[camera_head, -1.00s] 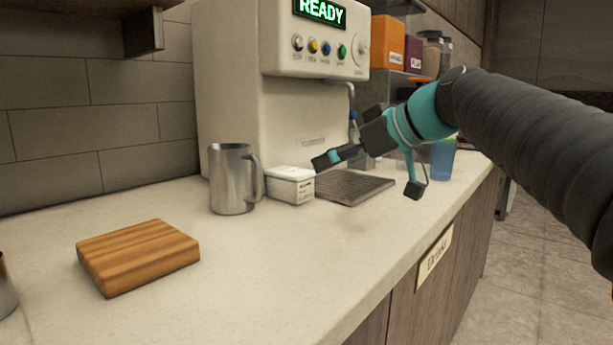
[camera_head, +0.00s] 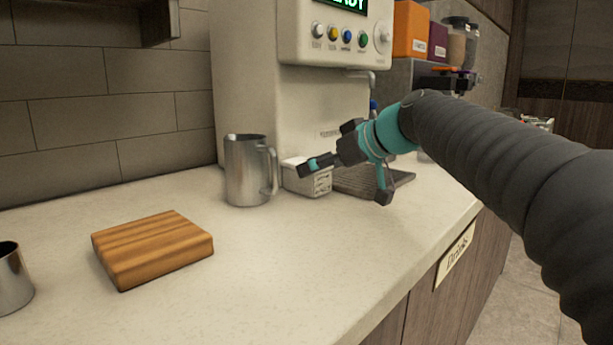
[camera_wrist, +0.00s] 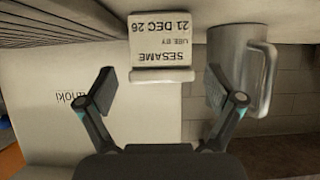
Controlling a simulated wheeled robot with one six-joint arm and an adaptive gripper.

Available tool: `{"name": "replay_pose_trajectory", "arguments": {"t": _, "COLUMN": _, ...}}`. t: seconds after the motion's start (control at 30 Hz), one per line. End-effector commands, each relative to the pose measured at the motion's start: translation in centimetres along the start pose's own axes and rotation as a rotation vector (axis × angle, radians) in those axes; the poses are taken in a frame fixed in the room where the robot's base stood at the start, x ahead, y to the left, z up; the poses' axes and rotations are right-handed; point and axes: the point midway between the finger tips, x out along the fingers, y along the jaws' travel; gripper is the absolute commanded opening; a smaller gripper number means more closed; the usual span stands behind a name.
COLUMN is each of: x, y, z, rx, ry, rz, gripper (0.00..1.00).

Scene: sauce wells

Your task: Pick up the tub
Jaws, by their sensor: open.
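The tub (camera_head: 318,183) is a small white box with a lid and a printed label. It stands on the counter between the steel pitcher and the drip tray, partly hidden by my gripper in the head view. In the wrist view the tub (camera_wrist: 160,45) appears upside down, its label reading SESAME and 21 DEC 26. My gripper (camera_head: 345,183) is open and empty. In the wrist view its two fingers (camera_wrist: 168,97) are spread wider than the tub, which lies ahead of them, roughly centred. I cannot tell the exact gap.
A steel pitcher (camera_head: 246,172) with a handle stands close beside the tub. The drip tray (camera_head: 362,183) of a white machine (camera_head: 262,100) is on the other side. A wooden board (camera_head: 152,248) and a metal cup (camera_head: 10,280) are nearer. The front counter (camera_head: 300,265) is clear.

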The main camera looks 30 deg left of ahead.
Motion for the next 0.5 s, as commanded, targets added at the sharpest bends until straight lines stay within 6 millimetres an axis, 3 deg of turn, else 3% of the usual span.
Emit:
{"name": "replay_pose_trajectory", "arguments": {"t": 0.27, "x": 3.8, "y": -0.2, "z": -0.5, "rx": 0.000, "ry": -0.002, "rz": -0.002, "gripper": 0.92}}
{"name": "replay_pose_trajectory", "arguments": {"t": 0.5, "x": 4.2, "y": -0.2, "z": -0.5, "rx": 0.000, "ry": -0.001, "rz": -0.001, "gripper": 0.92}}
